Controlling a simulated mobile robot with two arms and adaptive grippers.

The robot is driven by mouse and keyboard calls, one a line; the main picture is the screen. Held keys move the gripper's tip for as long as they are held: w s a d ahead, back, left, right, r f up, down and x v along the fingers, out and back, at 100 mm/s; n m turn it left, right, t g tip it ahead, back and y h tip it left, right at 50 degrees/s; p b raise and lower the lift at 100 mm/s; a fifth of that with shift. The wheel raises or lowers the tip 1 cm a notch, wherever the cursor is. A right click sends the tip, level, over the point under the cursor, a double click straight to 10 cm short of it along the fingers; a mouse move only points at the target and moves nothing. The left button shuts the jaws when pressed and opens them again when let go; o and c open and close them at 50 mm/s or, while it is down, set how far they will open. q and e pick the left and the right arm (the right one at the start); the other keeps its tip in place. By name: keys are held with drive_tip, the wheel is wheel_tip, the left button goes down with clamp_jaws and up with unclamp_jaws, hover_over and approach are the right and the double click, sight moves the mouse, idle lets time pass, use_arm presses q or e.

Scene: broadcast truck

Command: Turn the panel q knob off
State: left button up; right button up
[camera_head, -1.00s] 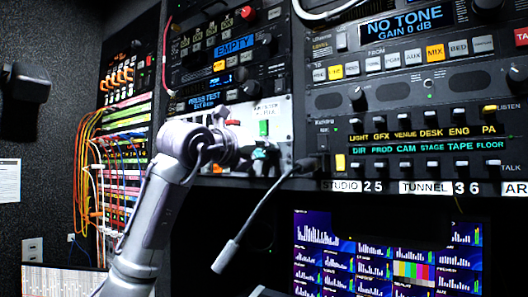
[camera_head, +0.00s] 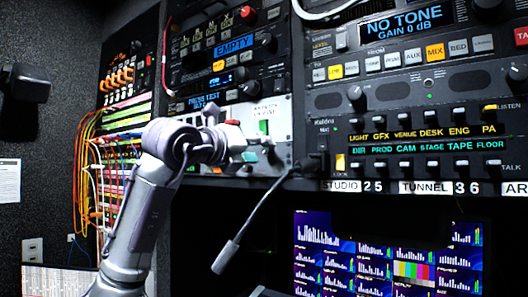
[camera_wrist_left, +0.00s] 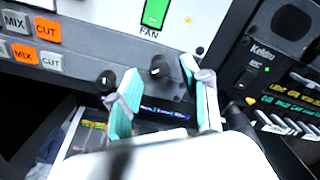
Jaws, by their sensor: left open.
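My right gripper is not in view.
Another dark knob (camera_wrist_left: 107,80) is just left of the left finger. An intercom panel (camera_head: 425,145) is at right, above a monitor (camera_head: 385,255). Patch cables (camera_head: 88,165) hang at left.

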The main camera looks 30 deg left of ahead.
use_arm(q)
drive_tip(key=s+a, duration=0.1)
drive_tip(key=s, duration=0.8)
drive_tip(key=shift+s+a, duration=0.15)
drive_tip(key=shift+a, duration=0.1)
